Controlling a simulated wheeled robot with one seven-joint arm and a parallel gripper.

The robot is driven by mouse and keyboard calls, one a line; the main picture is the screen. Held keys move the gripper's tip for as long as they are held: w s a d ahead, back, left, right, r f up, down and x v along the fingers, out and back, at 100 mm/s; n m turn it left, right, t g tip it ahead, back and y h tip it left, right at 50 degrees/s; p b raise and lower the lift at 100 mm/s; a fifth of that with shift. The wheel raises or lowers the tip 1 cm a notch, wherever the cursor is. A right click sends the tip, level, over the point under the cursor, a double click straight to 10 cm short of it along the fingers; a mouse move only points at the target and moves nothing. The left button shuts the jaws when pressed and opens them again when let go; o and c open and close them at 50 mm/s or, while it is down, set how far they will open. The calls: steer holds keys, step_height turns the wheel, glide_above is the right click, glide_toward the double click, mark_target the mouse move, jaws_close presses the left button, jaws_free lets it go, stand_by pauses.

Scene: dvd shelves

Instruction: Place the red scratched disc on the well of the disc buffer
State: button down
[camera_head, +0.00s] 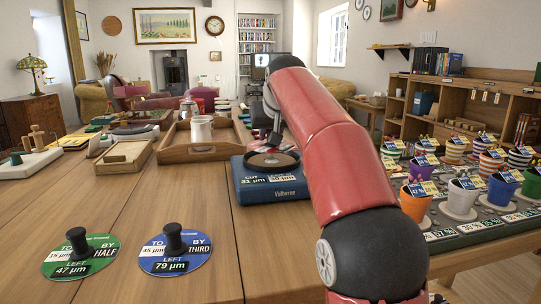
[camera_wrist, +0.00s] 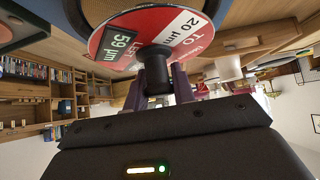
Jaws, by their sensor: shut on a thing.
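The red disc (camera_wrist: 112,47) has a black knob (camera_wrist: 155,70) and labels reading 59 µm and 20 µm. In the wrist view my gripper (camera_wrist: 157,84) is shut on that knob. The disc is close against the round tan well (camera_wrist: 80,38) of the disc buffer; I cannot tell whether they touch. In the head view the buffer is a blue box (camera_head: 272,194) marked Valheran, with a brown round well (camera_head: 277,160) on top. My gripper (camera_head: 264,142) is over it there.
A green disc (camera_head: 82,262) and a blue disc (camera_head: 174,258) with black knobs lie at the table's front left. Colourful pots (camera_head: 461,197) stand at right. Bare wood lies in front of the buffer.

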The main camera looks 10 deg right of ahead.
mark_target(271, 145)
steer(key=shift+f+b, duration=0.7)
steer(key=shift+f, duration=1.1)
steer(key=shift+f, duration=0.1)
steer(key=c, duration=1.2)
jaws_free()
steer(key=shift+o, duration=0.2)
steer(key=shift+r, duration=0.2)
steer(key=p+v, duration=0.1)
steer(key=v, duration=1.1)
steer(key=shift+p, duration=0.4)
steer(key=shift+s+f, duration=0.1)
steer(key=shift+f, duration=0.05)
